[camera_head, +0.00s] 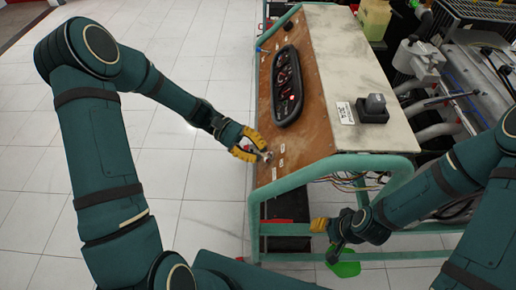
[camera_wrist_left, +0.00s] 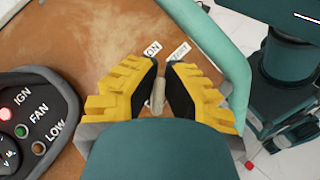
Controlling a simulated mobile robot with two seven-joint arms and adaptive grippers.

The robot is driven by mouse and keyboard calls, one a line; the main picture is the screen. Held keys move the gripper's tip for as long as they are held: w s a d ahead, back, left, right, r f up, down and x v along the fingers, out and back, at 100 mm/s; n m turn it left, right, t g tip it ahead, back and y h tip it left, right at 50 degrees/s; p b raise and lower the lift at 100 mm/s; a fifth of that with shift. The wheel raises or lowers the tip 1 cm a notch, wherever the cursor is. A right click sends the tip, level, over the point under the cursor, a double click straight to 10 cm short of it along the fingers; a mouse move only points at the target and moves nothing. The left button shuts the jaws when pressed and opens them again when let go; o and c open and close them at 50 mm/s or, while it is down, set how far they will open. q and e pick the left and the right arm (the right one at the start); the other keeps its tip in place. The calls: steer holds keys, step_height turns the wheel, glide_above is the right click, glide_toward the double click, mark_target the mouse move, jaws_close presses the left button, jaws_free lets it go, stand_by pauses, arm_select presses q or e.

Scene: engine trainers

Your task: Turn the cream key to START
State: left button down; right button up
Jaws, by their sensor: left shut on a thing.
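The cream key (camera_wrist_left: 157,96) shows in the left wrist view between the dark pads of my left gripper (camera_wrist_left: 163,88). The gripper is shut on it, and the fingers hide part of it. The key's visible end points toward the gap between the ON label (camera_wrist_left: 152,48) and the START label (camera_wrist_left: 181,49); I cannot tell its exact setting. In the head view my left gripper (camera_head: 264,155) is at the lower left part of the brown panel (camera_head: 308,130). My right gripper (camera_head: 325,236) hangs by the stand's front, its fingers partly hidden.
A black gauge cluster (camera_head: 288,86) with a lit red lamp sits on the panel; it shows in the left wrist view (camera_wrist_left: 38,118) too. A dark knob block (camera_head: 373,108) stands on the sloped top. A green tube frame (camera_head: 335,165) edges the stand. Tiled floor at left is clear.

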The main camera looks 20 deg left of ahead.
arm_select(q)
steer(key=shift+s+f+m+g+y, duration=0.1)
steer(key=shift+m+g+y, duration=0.45)
steer(key=shift+m, duration=0.55)
steer(key=shift+s+f+m+g+y, duration=0.1)
steer(key=shift+m+g+y, duration=0.25)
steer(key=shift+m+y, duration=0.55)
steer(key=shift+m, duration=0.4)
steer(key=c, duration=1.1)
jaws_free()
steer(key=shift+o, duration=0.2)
steer(key=shift+w+a, duration=0.1)
steer(key=shift+a, duration=0.05)
steer(key=v, duration=1.1)
steer(key=shift+a, duration=0.35)
steer(key=shift+w, duration=0.15)
